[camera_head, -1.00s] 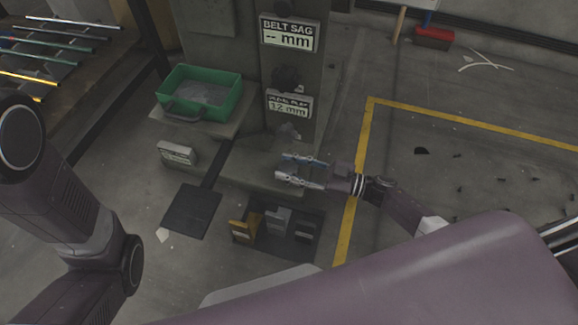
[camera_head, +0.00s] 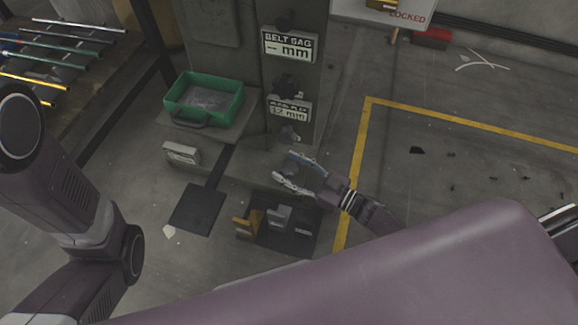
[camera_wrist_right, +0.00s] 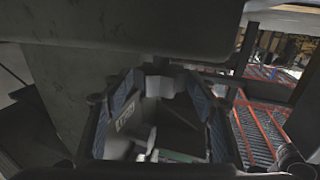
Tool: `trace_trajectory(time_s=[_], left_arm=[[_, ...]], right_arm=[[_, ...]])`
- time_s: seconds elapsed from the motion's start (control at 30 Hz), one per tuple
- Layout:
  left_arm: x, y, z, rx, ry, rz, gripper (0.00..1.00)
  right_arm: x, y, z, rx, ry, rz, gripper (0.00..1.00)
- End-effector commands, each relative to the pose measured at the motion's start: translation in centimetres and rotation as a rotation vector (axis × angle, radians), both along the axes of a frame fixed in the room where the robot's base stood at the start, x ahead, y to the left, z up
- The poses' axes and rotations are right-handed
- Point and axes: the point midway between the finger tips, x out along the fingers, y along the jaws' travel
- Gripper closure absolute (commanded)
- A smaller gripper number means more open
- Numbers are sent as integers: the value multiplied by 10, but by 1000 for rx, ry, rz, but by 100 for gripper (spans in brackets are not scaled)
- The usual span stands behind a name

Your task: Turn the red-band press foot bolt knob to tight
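The press column (camera_head: 292,62) stands upright at the middle top of the head view. A small grey knob (camera_head: 290,134) sits low on it, below the pedal play sign; I cannot tell whether this is the foot bolt knob. No red band can be made out. My right gripper (camera_head: 290,169) is open just below and in front of that knob, apart from it, over the press foot (camera_head: 245,168). In the right wrist view its fingers (camera_wrist_right: 165,92) stand apart with a pale blurred part (camera_wrist_right: 168,82) showing between them. My left gripper is out of view.
Two dark knobs (camera_head: 287,84) (camera_head: 287,20) sit higher on the column, by the signs. A green bin (camera_head: 205,122) stands at left. A dark mat with pedals (camera_head: 278,216) and a black pad (camera_head: 197,207) lie in front. The floor (camera_head: 470,190) at right is mostly clear.

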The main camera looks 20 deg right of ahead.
Motion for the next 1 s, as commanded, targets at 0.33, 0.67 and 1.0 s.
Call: trace_trajectory(time_s=[0.33, 0.67, 1.0], left_arm=[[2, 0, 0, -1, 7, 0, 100], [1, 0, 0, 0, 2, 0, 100], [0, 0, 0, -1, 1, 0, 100]], right_arm=[[-5, -4, -1, -2, 2, 1, 46], [-52, -44, -2, -3, 4, 1, 46], [-89, -75, -1, -1, 1, 0, 46]])
